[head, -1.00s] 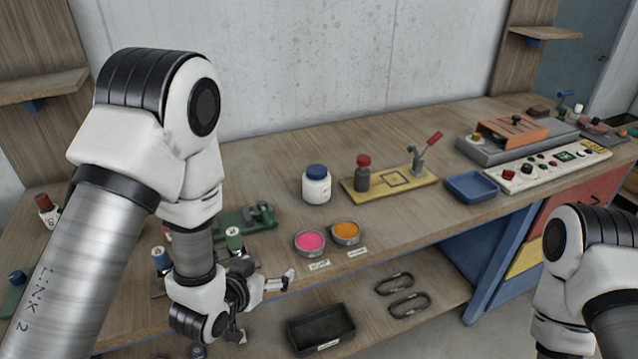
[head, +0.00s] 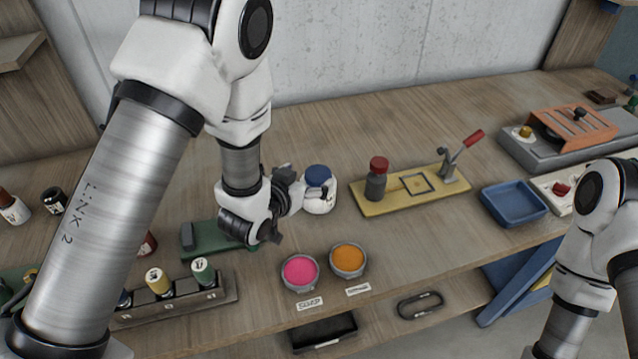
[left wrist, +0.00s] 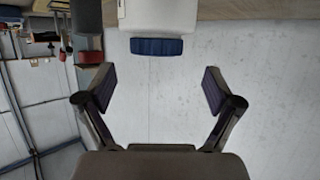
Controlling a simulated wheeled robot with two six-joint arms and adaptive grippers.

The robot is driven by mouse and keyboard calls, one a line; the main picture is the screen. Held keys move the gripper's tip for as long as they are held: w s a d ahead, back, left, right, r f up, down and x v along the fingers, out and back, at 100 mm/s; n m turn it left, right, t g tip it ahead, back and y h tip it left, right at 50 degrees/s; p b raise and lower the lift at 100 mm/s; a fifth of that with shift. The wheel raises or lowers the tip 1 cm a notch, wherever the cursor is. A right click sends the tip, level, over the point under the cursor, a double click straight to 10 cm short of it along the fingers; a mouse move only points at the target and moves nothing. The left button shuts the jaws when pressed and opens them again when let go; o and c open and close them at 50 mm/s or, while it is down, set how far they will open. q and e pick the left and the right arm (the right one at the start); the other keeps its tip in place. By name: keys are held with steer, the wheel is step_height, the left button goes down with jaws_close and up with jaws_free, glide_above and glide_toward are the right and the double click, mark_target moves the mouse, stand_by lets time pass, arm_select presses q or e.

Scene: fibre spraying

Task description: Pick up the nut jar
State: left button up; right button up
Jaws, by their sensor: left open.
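The nut jar, which I take to be the white jar with the blue lid (head: 319,190), stands upright on the workbench behind the orange and pink pots. My left gripper (head: 290,192) is at the left side of the jar, close to it in the picture. The fingers partly blend with the jar there, so I cannot tell whether they touch. In the left wrist view the jar (left wrist: 158,18) appears upside down at the top edge, beyond the open fingers (left wrist: 157,90). Nothing is between the fingers. My right gripper is out of view.
Right of the jar is a yellow plate (head: 400,197) with a red-capped bottle (head: 376,180) and a red-handled lever. A pink pot (head: 300,271) and an orange pot (head: 347,260) stand in front. A blue tray (head: 513,202) is farther right. Bare wood lies behind the jar.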

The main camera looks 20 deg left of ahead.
mark_target(320, 171)
arm_select(q)
steer(key=x, duration=0.2)
steer(key=p+x, duration=0.1)
steer(key=x, duration=0.2)
steer(key=shift+w+d+f, duration=0.1)
steer(key=shift+d+f, duration=0.1)
steer(key=shift+f, duration=0.1)
steer(key=shift+s+r, duration=0.2)
steer(key=shift+s, duration=0.15)
steer(key=c, duration=0.3)
steer(key=shift+s, duration=0.1)
steer(key=c, duration=0.6)
jaws_close()
steer(key=shift+r, duration=0.1)
